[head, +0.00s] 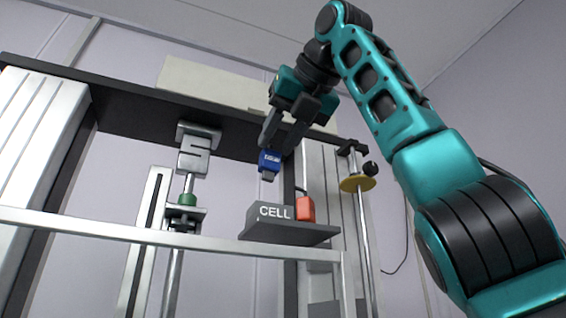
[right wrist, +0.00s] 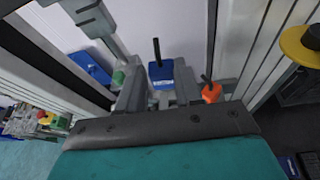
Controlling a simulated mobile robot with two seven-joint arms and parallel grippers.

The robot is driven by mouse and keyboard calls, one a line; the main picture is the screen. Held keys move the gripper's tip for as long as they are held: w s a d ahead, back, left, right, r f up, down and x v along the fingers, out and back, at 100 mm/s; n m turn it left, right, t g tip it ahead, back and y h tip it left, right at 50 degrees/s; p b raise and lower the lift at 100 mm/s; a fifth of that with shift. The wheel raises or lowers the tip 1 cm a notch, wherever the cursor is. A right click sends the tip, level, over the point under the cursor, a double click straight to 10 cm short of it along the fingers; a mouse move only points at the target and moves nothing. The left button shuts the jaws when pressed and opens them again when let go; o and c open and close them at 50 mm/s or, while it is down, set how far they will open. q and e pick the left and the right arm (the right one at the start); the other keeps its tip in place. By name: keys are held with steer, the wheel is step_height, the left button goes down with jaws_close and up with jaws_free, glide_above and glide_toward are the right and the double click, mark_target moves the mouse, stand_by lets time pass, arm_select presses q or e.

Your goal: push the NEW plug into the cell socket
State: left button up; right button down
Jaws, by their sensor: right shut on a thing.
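My right gripper (head: 278,143) is shut on a blue plug (head: 269,161) with a small white label, which I take as the NEW plug. The plug hangs with its grey tip down, above and apart from a grey block (head: 262,222) marked CELL. In the right wrist view the blue plug (right wrist: 161,78) sits between the two grey fingers, with a black stub of cable rising from it. The socket opening in the block does not show in the head view. An orange-red plug (head: 306,208) stands at the right end of the block. My left gripper is not in view.
The CELL block stands on a dark shelf (head: 290,236). A metal rail (head: 130,234) runs across the front. Left are grey clamps (head: 194,152) and a green piece (head: 188,199). A yellow disc (head: 357,184) on a pole stands right. Air around the plug looks clear.

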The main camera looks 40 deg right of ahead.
mark_target(273, 168)
steer(key=shift+a, duration=0.1)
step_height(273, 168, down, 4)
steer(key=b, duration=0.3)
steer(key=shift+h, duration=0.4)
steer(key=shift+s+b, duration=0.1)
steer(key=shift+b, duration=0.2)
steer(key=shift+p, duration=0.45)
stand_by(0.3)
stand_by(0.4)
